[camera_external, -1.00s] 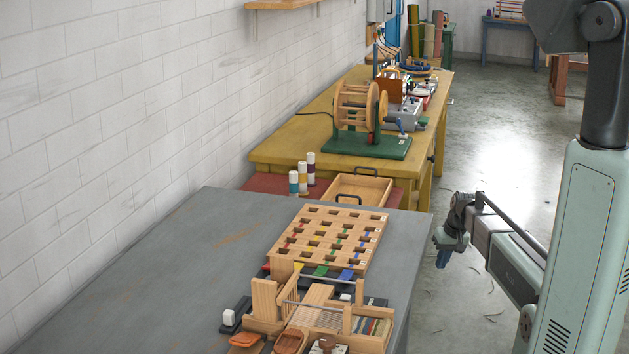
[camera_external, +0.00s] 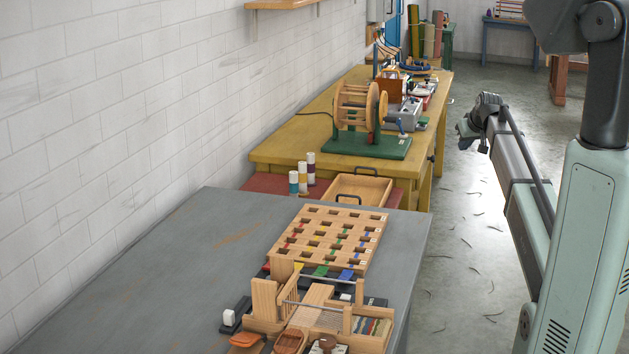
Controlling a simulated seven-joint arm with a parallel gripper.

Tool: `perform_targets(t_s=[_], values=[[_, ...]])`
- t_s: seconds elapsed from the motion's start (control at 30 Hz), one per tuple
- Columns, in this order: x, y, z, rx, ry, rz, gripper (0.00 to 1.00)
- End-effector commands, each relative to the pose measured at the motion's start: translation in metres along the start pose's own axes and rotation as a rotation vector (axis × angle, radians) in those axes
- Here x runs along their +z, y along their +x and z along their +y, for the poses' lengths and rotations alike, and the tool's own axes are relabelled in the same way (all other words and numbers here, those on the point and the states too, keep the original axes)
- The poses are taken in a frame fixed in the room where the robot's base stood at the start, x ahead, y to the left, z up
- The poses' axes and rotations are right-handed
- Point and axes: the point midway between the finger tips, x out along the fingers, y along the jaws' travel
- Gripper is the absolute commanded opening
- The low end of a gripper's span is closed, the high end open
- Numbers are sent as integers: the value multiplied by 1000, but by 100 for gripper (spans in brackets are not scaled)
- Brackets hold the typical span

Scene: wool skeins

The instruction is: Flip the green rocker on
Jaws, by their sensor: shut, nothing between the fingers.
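A small green piece (camera_external: 320,271), which looks like the green rocker, sits on the grey table between the wooden peg board and the small loom. A blue piece (camera_external: 346,274) is to its right and a yellow piece (camera_external: 297,267) to its left. It is too small and partly hidden to tell which way it is tipped. My gripper (camera_external: 464,137) is shut and empty. It appears beside the right end of the yellow bench, over the floor in the picture, well away from the green piece.
The wooden board with square holes (camera_external: 335,213) and the small loom (camera_external: 268,304) flank the green piece. A white block on a black base (camera_external: 232,315) stands at the left. The yellow bench (camera_external: 285,151) carries a wooden winder (camera_external: 356,107). The grey table's left part is clear.

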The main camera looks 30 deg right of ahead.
Motion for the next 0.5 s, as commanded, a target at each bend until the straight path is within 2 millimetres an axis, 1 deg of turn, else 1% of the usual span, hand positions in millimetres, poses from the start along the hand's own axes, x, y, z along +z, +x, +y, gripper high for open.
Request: perform_targets(t_s=[0.03, 0.1, 0.23, 0.33, 0.4, 0.47, 0.5], values=[[-16, -13, 6, 11, -7, 27, 0], [-32, -29, 13, 25, -16, 58, 0], [-56, -55, 21, 45, -32, 105, 0], [-73, -72, 22, 52, -48, 132, 0], [-83, -84, 17, 52, -65, 144, 0], [-89, -90, -1, 32, -92, 137, 0], [-88, -88, -13, 17, -107, 122, 0]])
